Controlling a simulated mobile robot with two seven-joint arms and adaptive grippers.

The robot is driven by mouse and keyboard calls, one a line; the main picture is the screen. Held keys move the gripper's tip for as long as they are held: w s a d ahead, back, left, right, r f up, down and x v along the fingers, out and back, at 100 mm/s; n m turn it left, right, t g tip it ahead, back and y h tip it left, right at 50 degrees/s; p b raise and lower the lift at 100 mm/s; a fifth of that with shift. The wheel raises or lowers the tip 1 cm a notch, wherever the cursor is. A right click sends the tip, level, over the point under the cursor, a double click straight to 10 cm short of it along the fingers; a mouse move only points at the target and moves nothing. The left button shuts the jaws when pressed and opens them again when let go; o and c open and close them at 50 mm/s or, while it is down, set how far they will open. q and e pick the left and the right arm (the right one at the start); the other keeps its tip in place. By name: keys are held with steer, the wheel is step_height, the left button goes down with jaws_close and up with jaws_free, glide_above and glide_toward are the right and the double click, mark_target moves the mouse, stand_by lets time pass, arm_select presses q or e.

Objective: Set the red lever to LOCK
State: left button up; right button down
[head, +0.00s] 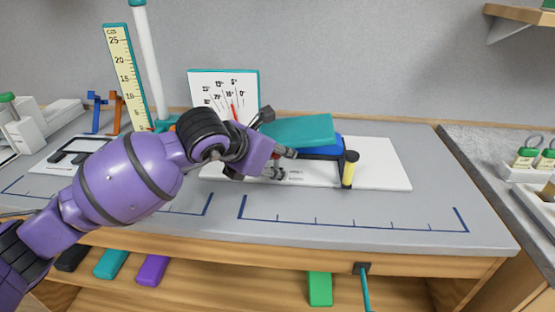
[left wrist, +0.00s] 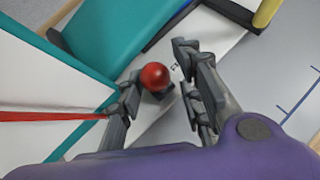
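The red lever shows as a red ball knob (left wrist: 155,76) on a dark base in the left wrist view; in the head view my left gripper hides it. My left gripper (head: 279,164) is low over the white base plate (head: 380,165), in front of the teal block. In the left wrist view its two fingers (left wrist: 160,82) are apart, with the knob between them, nearer the left finger. Whether that finger touches the knob I cannot tell. Small print (head: 295,175) lies on the plate beside the fingers, too small to read. My right gripper is not in view.
A teal block (head: 300,129) lies over a blue part, with a dark bar and yellow-handled post (head: 349,170) to the right. A dial board (head: 250,88) with a red needle stands behind. The table front (head: 350,215), marked with blue lines, is clear.

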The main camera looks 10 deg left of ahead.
arm_select(q)
steer(key=v, duration=1.1)
steer(key=shift+s, duration=0.1)
